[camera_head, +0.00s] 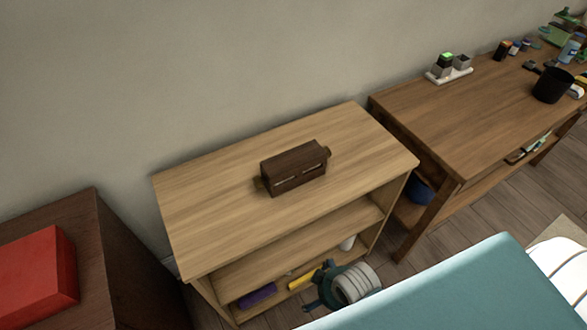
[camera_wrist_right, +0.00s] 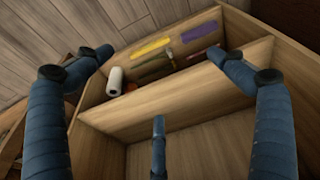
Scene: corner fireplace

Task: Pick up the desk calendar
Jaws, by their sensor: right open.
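The desk calendar, seen as a small dark brown wooden block (camera_head: 293,168) with light slots on its front, stands on top of the light wooden shelf unit (camera_head: 215,215) in the head view. It is not in the right wrist view. My right gripper (camera_head: 320,286) is in front of the shelf unit, lower than its top and well apart from the calendar. In the right wrist view its blue fingers (camera_wrist_right: 160,78) are spread, with nothing between them, facing the shelf compartments. My left gripper is not in view.
The shelf's lower compartment holds a yellow item (camera_wrist_right: 150,47), a purple item (camera_wrist_right: 201,34) and a white roll (camera_wrist_right: 114,80). A darker table (camera_head: 440,120) with small items stands at right. A red box (camera_head: 38,272) sits at left. The shelf top around the calendar is clear.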

